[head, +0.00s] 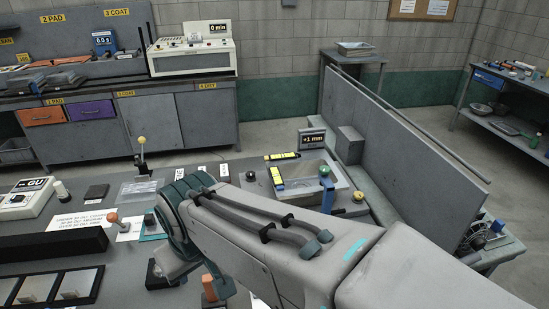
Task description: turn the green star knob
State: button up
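A small green knob (324,171), the likeliest match for the green star knob, stands on a pale post at the right side of the metal sink (303,195). It is too small to make out a star shape or how it is turned. My arm reaches in from the lower right and bends over the bench, in front of and to the left of the knob. The fingers of my gripper do not show, so I cannot tell how far they are from the knob. Nothing visible touches the knob.
A yellow knob (359,196) sits right of the green one. Yellow-black levels (277,178) lie by the sink, and a "+1 mm" display (312,138) stands behind it. A tall grey panel (400,130) bounds the right. A yellow-topped lever (141,150) stands at the left.

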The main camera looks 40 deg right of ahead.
aim_at(325, 170)
jog(key=u, duration=1.15)
jog(key=k, duration=1.1)
jog(key=z, duration=1.15)
jog(key=i, duration=0.5)
